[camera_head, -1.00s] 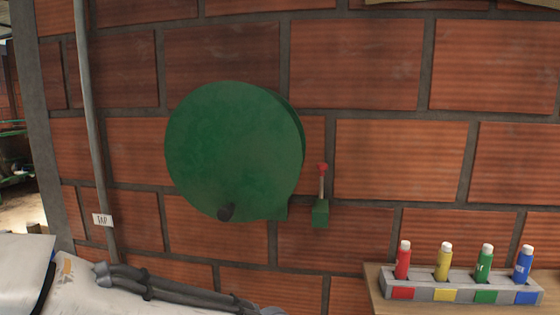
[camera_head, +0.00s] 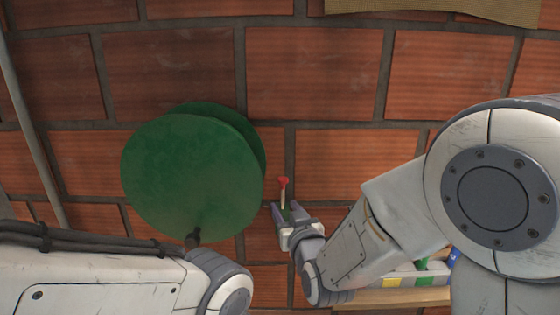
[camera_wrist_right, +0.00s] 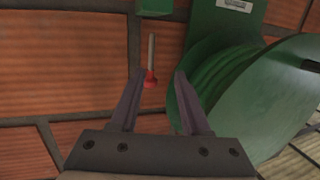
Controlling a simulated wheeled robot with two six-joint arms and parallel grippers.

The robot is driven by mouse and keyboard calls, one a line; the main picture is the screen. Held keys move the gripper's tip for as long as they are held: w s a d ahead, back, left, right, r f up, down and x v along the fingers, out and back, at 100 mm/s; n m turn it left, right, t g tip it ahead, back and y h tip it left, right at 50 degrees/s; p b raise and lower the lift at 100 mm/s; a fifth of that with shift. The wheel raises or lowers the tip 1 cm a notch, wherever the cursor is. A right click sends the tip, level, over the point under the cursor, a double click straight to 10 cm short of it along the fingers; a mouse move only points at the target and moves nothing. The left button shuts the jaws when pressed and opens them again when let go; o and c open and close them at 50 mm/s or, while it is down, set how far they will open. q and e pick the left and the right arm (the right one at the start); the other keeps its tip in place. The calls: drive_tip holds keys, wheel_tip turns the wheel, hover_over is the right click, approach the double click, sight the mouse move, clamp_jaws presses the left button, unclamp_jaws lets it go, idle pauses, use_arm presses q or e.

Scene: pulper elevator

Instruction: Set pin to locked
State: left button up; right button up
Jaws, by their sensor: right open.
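The pin is a thin metal rod with a red knob (camera_head: 283,181). It stands upright from a small green bracket on the brick wall, just right of the large green wheel (camera_head: 190,175). My right gripper (camera_head: 286,212) is open in front of the bracket, mostly hiding it. In the right wrist view the pin's red knob (camera_wrist_right: 150,80) appears between the two spread fingers (camera_wrist_right: 158,78), with no clear contact. The rod runs up from there to the green bracket (camera_wrist_right: 155,7). My left arm shows at lower left, but its gripper is out of the picture.
The wheel has a dark handle (camera_head: 193,239) at its lower edge. A wooden shelf (camera_head: 400,297) with a colour-marked bottle holder is partly hidden behind my right arm. A grey pipe (camera_head: 35,130) runs down the wall at left. The wall above the pin is clear.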

sight(281, 178)
drive_tip(key=shift+w+d+r+t+p, duration=0.15)
drive_tip(key=shift+w+d+r+t, duration=0.15)
drive_tip(key=shift+r, duration=0.35)
drive_tip(key=shift+w+d+r+t+p, duration=0.2)
drive_tip(key=shift+w+r+t, duration=0.1)
drive_tip(key=shift+r, duration=0.3)
drive_tip(key=shift+w+r, duration=0.15)
drive_tip(key=shift+w, duration=0.15)
drive_tip(key=p+x, duration=0.4)
drive_tip(key=x, duration=0.4)
drive_tip(key=shift+p+x, duration=0.5)
drive_tip(key=shift+x, duration=0.3)
clamp_jaws()
